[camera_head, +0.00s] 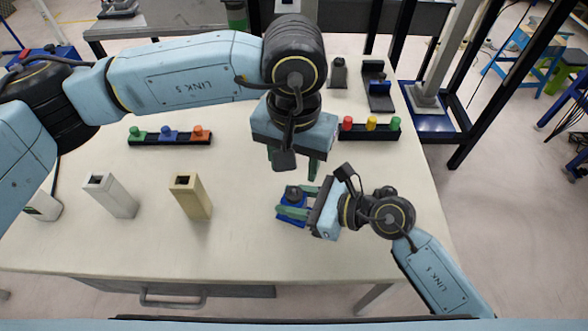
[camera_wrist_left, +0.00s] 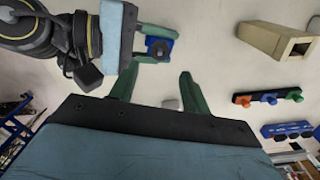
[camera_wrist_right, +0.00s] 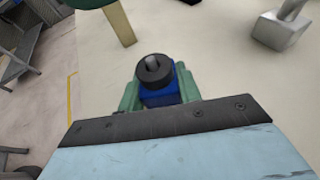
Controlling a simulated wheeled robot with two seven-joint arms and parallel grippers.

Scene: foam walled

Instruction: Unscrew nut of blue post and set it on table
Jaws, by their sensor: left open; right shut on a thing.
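The blue post (camera_head: 291,216) stands on the table near the front middle, with a dark round nut (camera_head: 293,192) on its top. In the right wrist view the nut (camera_wrist_right: 153,70) sits around a grey threaded tip above the blue body (camera_wrist_right: 160,97). My right gripper (camera_head: 296,201) is shut on the blue body from the right side, below the nut. My left gripper (camera_head: 294,169) is open and empty, above and behind the post, fingers pointing down. In the left wrist view its fingers (camera_wrist_left: 158,86) are apart, and the post (camera_wrist_left: 158,47) shows beyond them.
A black rack (camera_head: 170,142) with green, blue and orange knobs lies at left. Another rack (camera_head: 370,135) with red, yellow and green knobs is at right. A tan hollow block (camera_head: 191,200) and a cream one (camera_head: 112,198) stand at left. Table (camera_head: 235,250) around the tan block is clear.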

